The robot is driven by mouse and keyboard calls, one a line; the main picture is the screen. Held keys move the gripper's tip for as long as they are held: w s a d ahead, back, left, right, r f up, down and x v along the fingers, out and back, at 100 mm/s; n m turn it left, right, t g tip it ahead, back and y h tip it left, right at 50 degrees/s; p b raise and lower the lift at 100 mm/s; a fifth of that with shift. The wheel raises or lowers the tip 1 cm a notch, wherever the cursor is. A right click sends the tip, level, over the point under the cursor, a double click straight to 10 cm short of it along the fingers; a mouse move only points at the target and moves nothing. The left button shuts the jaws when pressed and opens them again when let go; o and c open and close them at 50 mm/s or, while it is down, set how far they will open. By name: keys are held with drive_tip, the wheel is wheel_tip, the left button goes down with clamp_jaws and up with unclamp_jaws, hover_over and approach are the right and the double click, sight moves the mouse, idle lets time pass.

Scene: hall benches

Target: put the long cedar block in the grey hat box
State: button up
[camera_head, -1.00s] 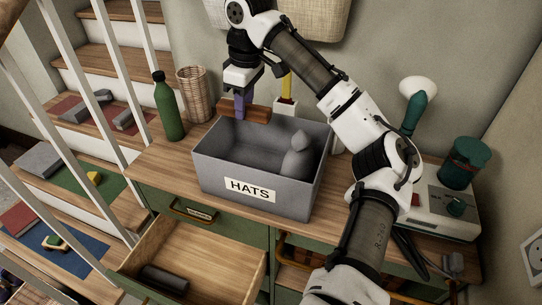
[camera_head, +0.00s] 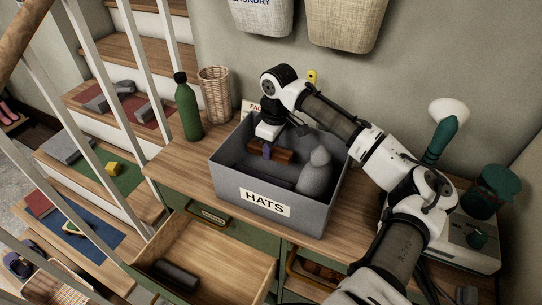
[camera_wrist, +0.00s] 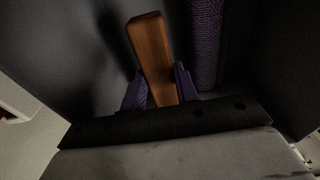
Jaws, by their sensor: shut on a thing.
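The grey hat box (camera_head: 228,182), labelled HATS, stands open on the wooden bench top. My gripper (camera_head: 267,152) is down inside the box, near its back left part. It is shut on the long reddish-brown cedar block (camera_head: 284,156), which lies across between the box walls in the head view. In the wrist view the cedar block (camera_wrist: 150,50) sticks out from between the purple fingers (camera_wrist: 158,88). Whether the block touches the box floor cannot be told.
A grey bottle-shaped thing (camera_head: 315,175) stands inside the box at the right. A green bottle (camera_head: 188,108) and a wicker basket (camera_head: 215,95) stand left of the box. An open drawer (camera_head: 215,262) juts out below, and a white machine (camera_head: 465,238) stands at the right.

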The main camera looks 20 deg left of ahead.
sight(271, 169)
drive_tip(key=shift+f+p, duration=0.55)
drive_tip(key=shift+f, duration=2.2)
drive_tip(key=shift+f, duration=0.15)
drive_tip(key=o, duration=1)
drive_tip(key=shift+c, duration=0.2)
drive_tip(key=r+b, duration=0.1)
drive_tip(key=r, duration=0.3)
drive_tip(key=r+b, duration=0.1)
drive_tip(key=r, duration=0.3)
drive_tip(key=d+r+b, duration=0.1)
drive_tip(key=r, duration=0.3)
drive_tip(key=shift+s+r+b, duration=0.1)
drive_tip(key=shift+r+b, duration=0.05)
drive_tip(key=shift+b, duration=0.25)
